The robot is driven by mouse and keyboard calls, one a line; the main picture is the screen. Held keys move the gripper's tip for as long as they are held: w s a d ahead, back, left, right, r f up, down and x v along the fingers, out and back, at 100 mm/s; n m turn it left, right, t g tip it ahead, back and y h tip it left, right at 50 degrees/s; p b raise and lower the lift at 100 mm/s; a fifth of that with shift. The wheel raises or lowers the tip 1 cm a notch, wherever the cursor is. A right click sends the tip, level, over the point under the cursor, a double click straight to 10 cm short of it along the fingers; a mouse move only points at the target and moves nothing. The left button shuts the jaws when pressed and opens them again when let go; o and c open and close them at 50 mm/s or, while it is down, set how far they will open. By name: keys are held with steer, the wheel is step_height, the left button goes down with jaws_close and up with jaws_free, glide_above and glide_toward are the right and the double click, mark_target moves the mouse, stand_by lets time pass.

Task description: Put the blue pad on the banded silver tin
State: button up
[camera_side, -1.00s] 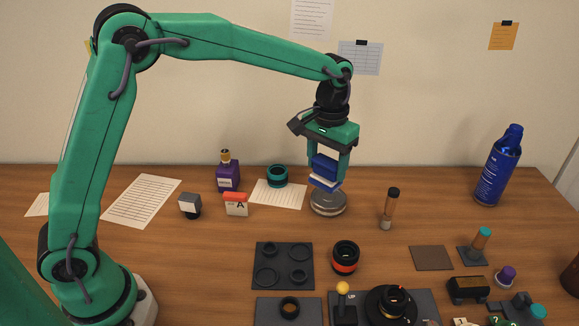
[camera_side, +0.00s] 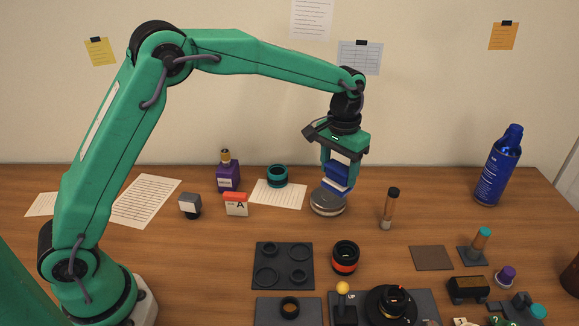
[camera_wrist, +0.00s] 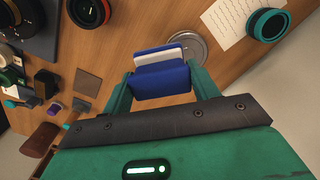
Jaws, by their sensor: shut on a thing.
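The blue pad (camera_side: 337,176) has a white layer between blue parts and is held between the fingers of my gripper (camera_side: 340,168). In the wrist view the pad (camera_wrist: 160,82) spans between the two green fingertips (camera_wrist: 162,86). The round silver tin (camera_side: 325,206) with a darker band stands on the table. In the side view the pad is tilted and appears over the tin's right rear part; I cannot tell whether it touches. In the wrist view the tin (camera_wrist: 194,42) shows just beyond the pad, partly hidden by it.
A capped brown tube (camera_side: 390,208) stands right of the tin. A teal ring (camera_side: 277,176) and purple bottle (camera_side: 228,178) stand to the left rear. A dark tray (camera_side: 283,266) and red-banded lens part (camera_side: 345,257) lie in front. A blue can (camera_side: 498,165) stands far right.

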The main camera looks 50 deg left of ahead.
steer(key=shift+w+a+f, duration=0.65)
steer(key=shift+a+f, duration=0.2)
steer(key=shift+f, duration=0.45)
steer(key=shift+w+a+f, duration=0.65)
steer(key=shift+a+f, duration=0.15)
steer(key=shift+f, duration=0.5)
steer(key=shift+w+a+f, duration=0.65)
steer(key=shift+a+f, duration=0.2)
steer(key=shift+f, duration=0.45)
steer(key=shift+f, duration=0.15)
steer(key=o, duration=1)
steer(key=shift+c, duration=0.2)
step_height(320, 180, up, 12)
steer(key=shift+r, duration=0.2)
